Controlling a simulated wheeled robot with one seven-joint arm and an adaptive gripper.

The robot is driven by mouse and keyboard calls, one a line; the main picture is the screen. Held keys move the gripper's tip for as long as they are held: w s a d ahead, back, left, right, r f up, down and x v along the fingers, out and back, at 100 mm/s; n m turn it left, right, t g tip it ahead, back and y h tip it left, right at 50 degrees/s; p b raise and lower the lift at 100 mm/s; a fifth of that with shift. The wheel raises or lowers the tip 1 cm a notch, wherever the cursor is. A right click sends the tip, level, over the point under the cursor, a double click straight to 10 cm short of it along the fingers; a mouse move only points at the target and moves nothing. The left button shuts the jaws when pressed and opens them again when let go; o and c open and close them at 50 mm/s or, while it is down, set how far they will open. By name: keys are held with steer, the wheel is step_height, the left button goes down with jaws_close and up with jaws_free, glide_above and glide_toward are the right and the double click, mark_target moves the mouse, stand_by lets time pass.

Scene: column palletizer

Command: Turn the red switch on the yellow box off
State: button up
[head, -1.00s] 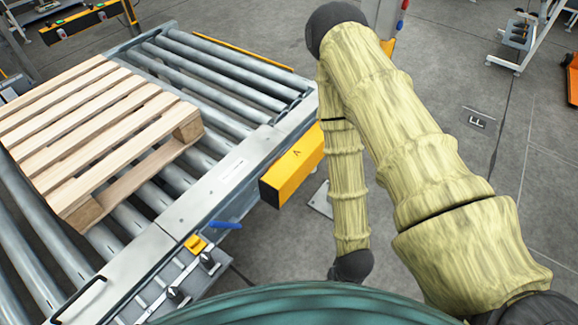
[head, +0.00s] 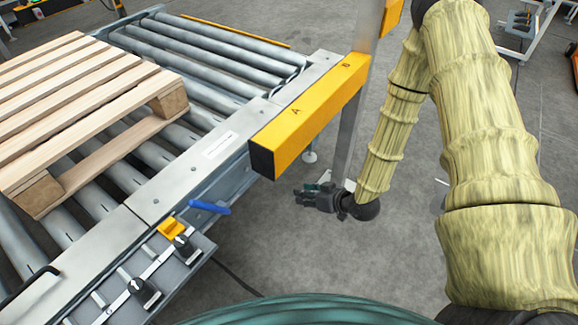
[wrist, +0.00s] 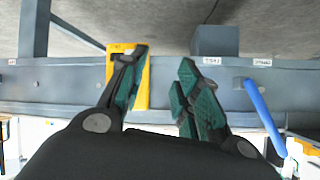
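My gripper (head: 309,191) is low over the floor in the head view, right of the conveyor and below the long yellow beam marked A and B (head: 310,115). Its fingers point left. In the wrist view my gripper (wrist: 164,62) is open and empty, with its two teal-padded fingers apart. A yellow box or plate (wrist: 143,95) on a grey-blue rail is partly hidden behind the left finger. I see no red switch in either current view; it may be hidden. A small yellow block (head: 171,228) sits on the conveyor's side, and I cannot tell which yellow part carries the switch.
A wooden pallet (head: 75,100) lies on the roller conveyor (head: 215,140) at left. A blue handle (head: 210,207) sticks out from its side; a blue handle also shows in the wrist view (wrist: 264,115). A grey post (head: 357,125) stands behind the gripper. Floor at lower centre is clear.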

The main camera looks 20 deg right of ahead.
steer(key=w+d+r+n+t+y+b, duration=0.1)
steer(key=w+d+n+t+y+b, duration=0.4)
steer(key=w+b, duration=0.55)
steer(key=b+x, duration=0.4)
steer(key=x, duration=0.4)
steer(key=shift+a+m+g, duration=0.3)
steer(key=shift+m, duration=0.1)
steer(key=shift+w, duration=0.1)
jaws_close()
